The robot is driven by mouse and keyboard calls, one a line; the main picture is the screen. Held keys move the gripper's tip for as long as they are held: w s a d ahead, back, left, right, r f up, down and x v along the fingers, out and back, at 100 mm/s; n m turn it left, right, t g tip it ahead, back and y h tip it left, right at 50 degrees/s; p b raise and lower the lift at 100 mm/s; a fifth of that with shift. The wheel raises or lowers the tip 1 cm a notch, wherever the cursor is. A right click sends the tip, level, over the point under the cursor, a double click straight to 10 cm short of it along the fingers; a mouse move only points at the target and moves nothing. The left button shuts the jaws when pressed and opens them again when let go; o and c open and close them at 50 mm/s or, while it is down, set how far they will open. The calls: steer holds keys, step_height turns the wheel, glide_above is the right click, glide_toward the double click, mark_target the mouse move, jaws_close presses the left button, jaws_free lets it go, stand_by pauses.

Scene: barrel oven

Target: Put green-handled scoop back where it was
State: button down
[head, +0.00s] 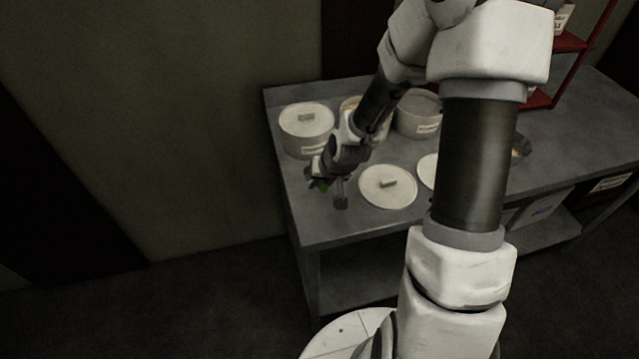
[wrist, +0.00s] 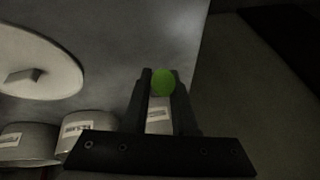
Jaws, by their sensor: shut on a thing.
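The green-handled scoop shows in the head view as a small green handle (head: 321,185) at my gripper, with a dark grey scoop end (head: 340,193) hanging beside it. In the wrist view the round green handle end (wrist: 163,82) sits between the two fingertips. My gripper (wrist: 161,76) is shut on the handle; in the head view my gripper (head: 325,178) is over the left front part of the grey table (head: 345,226). I cannot tell how far the scoop is above the table. My arm hides part of the tabletop.
A lidded white tub (head: 306,130) stands at the back left. An open tub (head: 418,115) and another partly hidden tub (head: 350,104) stand to its right. A loose round lid (head: 388,187) lies in front, with another lid (head: 428,170) beside it. A red rack (head: 570,42) stands at the back right.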

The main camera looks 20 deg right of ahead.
steer(key=shift+f, duration=0.2)
steer(key=c, duration=0.7)
jaws_free()
steer(key=shift+r, duration=0.1)
steer(key=shift+r, duration=0.2)
steer(key=p+v, duration=0.5)
steer(key=v, duration=0.7)
